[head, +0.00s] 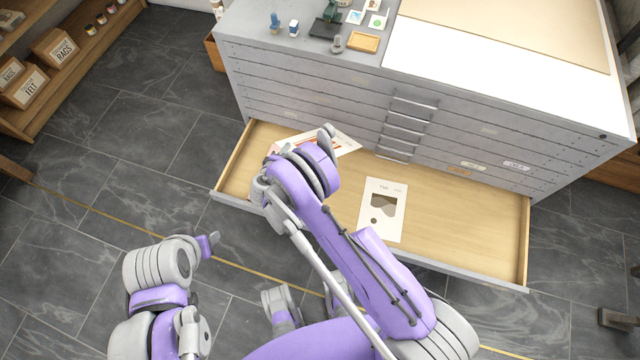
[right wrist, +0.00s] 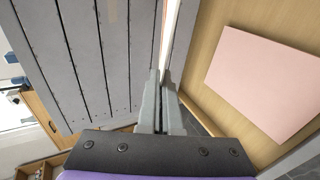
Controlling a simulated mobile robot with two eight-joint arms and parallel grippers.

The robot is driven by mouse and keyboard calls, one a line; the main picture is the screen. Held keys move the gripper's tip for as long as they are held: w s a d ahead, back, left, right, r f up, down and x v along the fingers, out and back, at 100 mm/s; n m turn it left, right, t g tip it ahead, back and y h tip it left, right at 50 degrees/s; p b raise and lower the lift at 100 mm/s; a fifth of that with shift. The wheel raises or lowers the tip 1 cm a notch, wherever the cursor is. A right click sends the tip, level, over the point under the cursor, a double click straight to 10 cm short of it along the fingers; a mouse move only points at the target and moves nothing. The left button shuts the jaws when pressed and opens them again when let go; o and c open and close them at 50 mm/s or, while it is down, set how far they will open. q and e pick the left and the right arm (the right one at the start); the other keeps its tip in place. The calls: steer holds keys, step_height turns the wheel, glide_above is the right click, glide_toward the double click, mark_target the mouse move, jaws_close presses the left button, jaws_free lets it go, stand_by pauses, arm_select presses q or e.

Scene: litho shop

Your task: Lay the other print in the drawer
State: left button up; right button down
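The drawer (head: 470,220) of the grey flat-file cabinet is pulled open and has a pale wooden bottom. One print (head: 397,222), white with a grey and brown picture, lies flat right of its middle. Another print (head: 343,145), white with orange marks, shows over the drawer's left rear part, partly hidden by my right arm. My right gripper (head: 327,133) is at this print. In the right wrist view its fingers (right wrist: 163,82) are shut on a thin sheet seen edge-on. My left gripper (head: 208,244) is over the floor, left of the drawer; its opening is unclear.
The cabinet top (head: 262,48) carries stamps, small cards, a wooden tray (head: 363,42) and a large board (head: 520,30). A shelf with boxes stands at left. The drawer's right part is bare.

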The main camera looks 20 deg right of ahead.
arm_select(q)
step_height(320, 180, down, 12)
steer(key=b, duration=0.9)
arm_select(e)
step_height(320, 180, down, 17)
steer(key=shift+s, duration=0.4)
steer(key=c, duration=1.3)
jaws_free()
steer(key=shift+o, duration=0.2)
arm_select(q)
steer(key=shift+r, duration=0.5)
arm_select(e)
steer(key=v, duration=0.8)
steer(key=shift+r, duration=0.1)
